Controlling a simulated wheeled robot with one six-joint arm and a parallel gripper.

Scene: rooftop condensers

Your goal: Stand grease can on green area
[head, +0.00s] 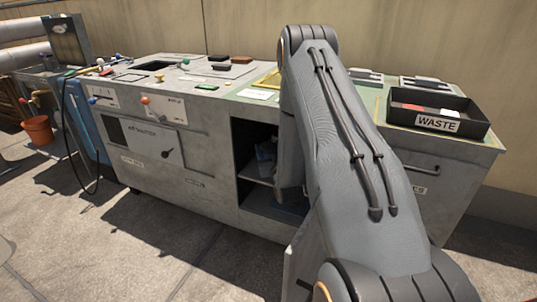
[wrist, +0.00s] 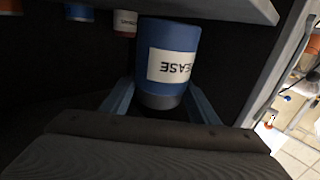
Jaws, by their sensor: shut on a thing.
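The grease can (wrist: 172,60) is a blue cylinder with a grey band and a white label reading "EASE", upside down in the wrist view. My gripper (wrist: 160,101) is shut on it, with one finger on each side. The can is beside a grey shelf board (wrist: 215,8); I cannot tell whether it touches it. In the head view my arm reaches into the open cabinet bay and hides the gripper.
The bay's shelf (head: 253,172) and side walls are close around my arm. On top are a black WASTE tray (head: 472,111), a white card (head: 258,94) and dark blocks (head: 217,58).

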